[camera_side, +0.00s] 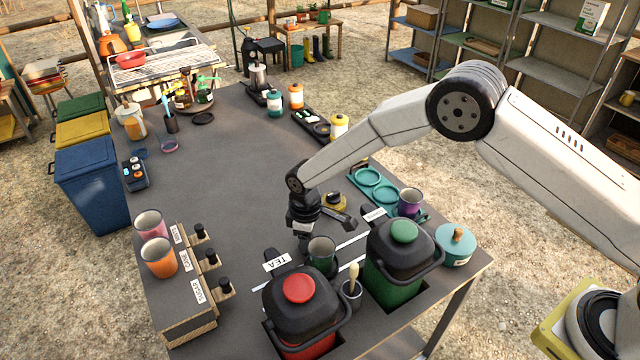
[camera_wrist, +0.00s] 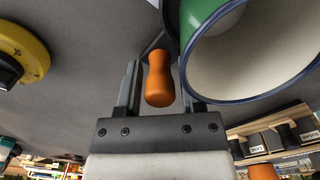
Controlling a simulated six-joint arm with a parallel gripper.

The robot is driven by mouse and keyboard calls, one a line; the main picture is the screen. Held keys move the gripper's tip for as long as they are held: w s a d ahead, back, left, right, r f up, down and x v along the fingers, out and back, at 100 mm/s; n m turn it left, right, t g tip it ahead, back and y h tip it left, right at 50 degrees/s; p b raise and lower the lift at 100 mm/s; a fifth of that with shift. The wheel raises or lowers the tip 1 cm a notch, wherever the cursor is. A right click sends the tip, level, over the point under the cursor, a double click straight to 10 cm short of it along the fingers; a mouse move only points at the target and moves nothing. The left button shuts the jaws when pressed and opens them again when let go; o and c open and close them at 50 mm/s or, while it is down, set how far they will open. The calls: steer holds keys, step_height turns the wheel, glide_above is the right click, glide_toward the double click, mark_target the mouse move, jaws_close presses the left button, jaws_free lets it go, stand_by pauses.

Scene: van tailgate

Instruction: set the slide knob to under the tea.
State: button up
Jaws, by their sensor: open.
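An orange knob (camera_wrist: 159,85), likely the slide knob, stands between the two fingers in the wrist view; whether they touch it is unclear. My gripper (camera_wrist: 159,70) is open around it. In the side view my gripper (camera_side: 303,232) is low over the dark table, just behind a green mug (camera_side: 321,257); I cannot make out the knob there. The TEA label (camera_side: 277,262) reads upside down, by the red-lidded urn (camera_side: 302,305). Another label (camera_side: 375,213) stands by the green-lidded urn (camera_side: 400,262), its text unreadable. White strips lie on the table between the labels.
The mug also shows close beside the right finger in the wrist view (camera_wrist: 245,45). A yellow dial (camera_side: 335,202) sits behind my gripper. A dark cup with a brush (camera_side: 351,295) stands between the urns. The table's middle (camera_side: 235,150) is clear.

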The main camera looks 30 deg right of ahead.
jaws_close()
stand_by(1.4)
